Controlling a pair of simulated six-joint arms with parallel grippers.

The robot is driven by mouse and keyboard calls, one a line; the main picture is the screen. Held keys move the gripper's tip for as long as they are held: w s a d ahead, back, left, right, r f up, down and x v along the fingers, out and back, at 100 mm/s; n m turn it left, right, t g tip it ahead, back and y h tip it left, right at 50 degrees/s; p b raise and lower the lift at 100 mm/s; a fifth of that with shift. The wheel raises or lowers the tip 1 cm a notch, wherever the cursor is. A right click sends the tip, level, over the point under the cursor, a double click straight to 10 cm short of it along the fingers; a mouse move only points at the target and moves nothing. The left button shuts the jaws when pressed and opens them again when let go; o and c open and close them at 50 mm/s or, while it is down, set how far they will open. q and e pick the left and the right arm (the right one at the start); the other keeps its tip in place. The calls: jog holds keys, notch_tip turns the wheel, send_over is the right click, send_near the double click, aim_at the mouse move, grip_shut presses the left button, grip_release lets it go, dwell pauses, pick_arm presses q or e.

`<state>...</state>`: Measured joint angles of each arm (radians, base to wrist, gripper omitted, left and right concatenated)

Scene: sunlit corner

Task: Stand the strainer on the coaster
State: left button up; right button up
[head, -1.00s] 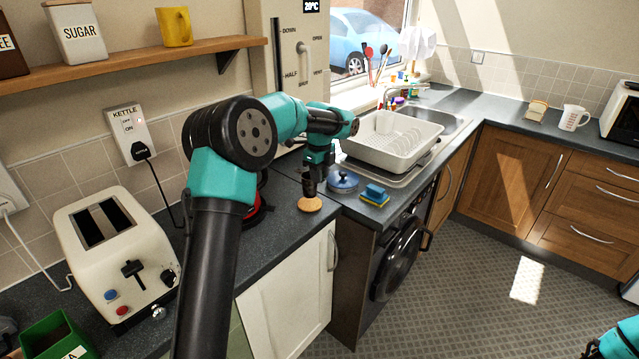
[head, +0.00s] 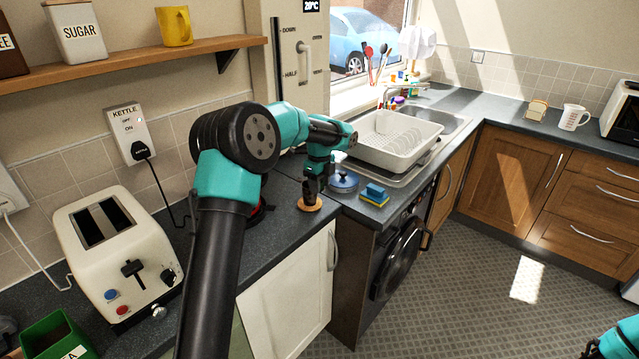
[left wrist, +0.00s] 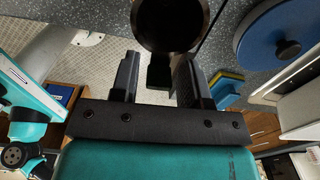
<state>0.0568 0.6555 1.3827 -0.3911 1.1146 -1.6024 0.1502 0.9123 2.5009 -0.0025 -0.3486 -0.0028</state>
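The strainer (head: 309,195) is a small dark cup shape, upright at the counter's front corner. It appears to rest on the coaster (head: 302,206), a round tan disc; the contact is too small to see clearly. In the left wrist view the strainer (left wrist: 170,22) shows as a dark round opening at the top, with a short dark handle pointing between the fingers. My left gripper (head: 314,184) is right at the strainer. In the wrist view its fingers (left wrist: 157,75) stand apart, with a gap beside the handle. The coaster is hidden there.
A blue-lidded pot (head: 343,181) and a blue and yellow sponge (head: 375,195) sit just right of the coaster. The dish rack (head: 395,145) is behind them. The counter drops off in front. A toaster (head: 115,245) stands at left.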

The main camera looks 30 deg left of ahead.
pick_arm(q)
jog(key=shift+o, duration=0.6)
notch_tip(320, 180, up, 12)
jog(key=shift+r, duration=0.2)
jog(key=shift+f, duration=0.1)
dwell(0.6)
